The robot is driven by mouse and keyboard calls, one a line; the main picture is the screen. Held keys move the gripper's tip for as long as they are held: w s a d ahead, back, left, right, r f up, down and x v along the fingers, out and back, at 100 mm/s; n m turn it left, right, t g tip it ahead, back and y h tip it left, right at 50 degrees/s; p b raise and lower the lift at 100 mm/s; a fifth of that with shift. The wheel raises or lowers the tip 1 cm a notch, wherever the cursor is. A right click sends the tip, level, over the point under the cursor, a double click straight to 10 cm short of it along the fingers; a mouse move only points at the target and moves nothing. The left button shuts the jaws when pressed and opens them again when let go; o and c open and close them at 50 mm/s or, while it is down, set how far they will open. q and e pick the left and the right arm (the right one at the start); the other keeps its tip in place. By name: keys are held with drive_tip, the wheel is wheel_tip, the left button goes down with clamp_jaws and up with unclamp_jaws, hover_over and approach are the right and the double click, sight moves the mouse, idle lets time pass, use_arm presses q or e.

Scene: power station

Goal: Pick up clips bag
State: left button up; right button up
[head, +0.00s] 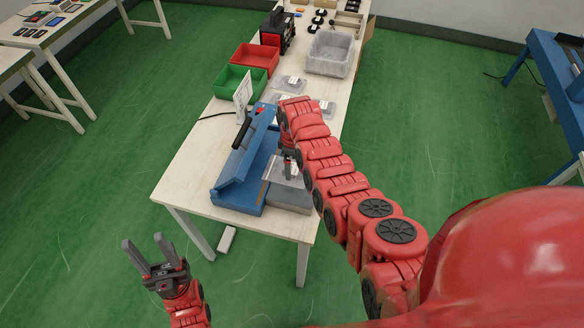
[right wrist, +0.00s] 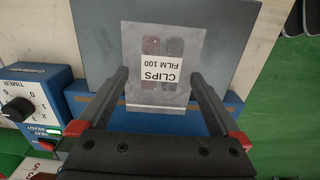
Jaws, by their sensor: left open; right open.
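The clips bag (right wrist: 165,42) is a clear bag with a white label reading "CLIPS FILM 100" and dark items inside. In the right wrist view it lies on a grey plate (right wrist: 98,45) at the edge of a blue sealing machine (right wrist: 80,92). My right gripper (right wrist: 159,76) is open, with its fingers on either side of the bag's near part; contact cannot be told. In the head view my right gripper (head: 289,166) is over the plate, and the arm hides part of this area. My left gripper (head: 150,262) is open and empty, off the table's front left.
The blue sealer (head: 240,175) with its raised arm stands left of the plate on the white table (head: 185,175). Behind are green (head: 240,82) and red (head: 256,58) bins, a grey bin (head: 329,53) and other small bags (head: 290,83).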

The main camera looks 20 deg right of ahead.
drive_tip(key=shift+s+f, duration=0.1)
drive_tip(key=shift+f, duration=0.95)
drive_tip(key=c, duration=1.4)
drive_tip(key=shift+r, duration=0.15)
